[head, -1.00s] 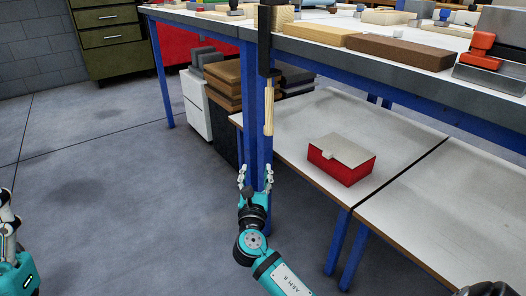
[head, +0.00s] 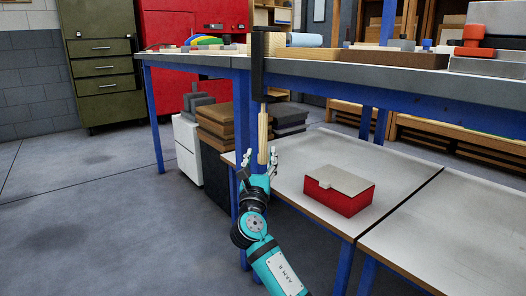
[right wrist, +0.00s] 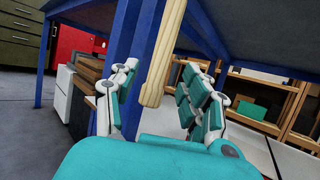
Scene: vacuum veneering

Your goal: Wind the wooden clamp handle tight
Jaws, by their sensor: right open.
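The clamp (head: 258,68) is a dark bar fixed upright at the bench's front edge. Its pale wooden handle (head: 263,134) hangs straight down below it. In the right wrist view the handle (right wrist: 162,55) comes down from the top, and its lower end shows between the fingers. My right gripper (head: 259,160) is open at the handle's lower end, its fingers apart on either side. In the right wrist view the gripper (right wrist: 160,72) shows gaps between the fingers and the wood. My left gripper is out of view.
The blue-legged bench (head: 400,77) carries wooden blocks and tools. A blue leg stands close behind the handle. A red box (head: 338,193) sits on the lower shelf (head: 290,180). Brown boxes (head: 215,120) are stacked behind. The floor at left is clear.

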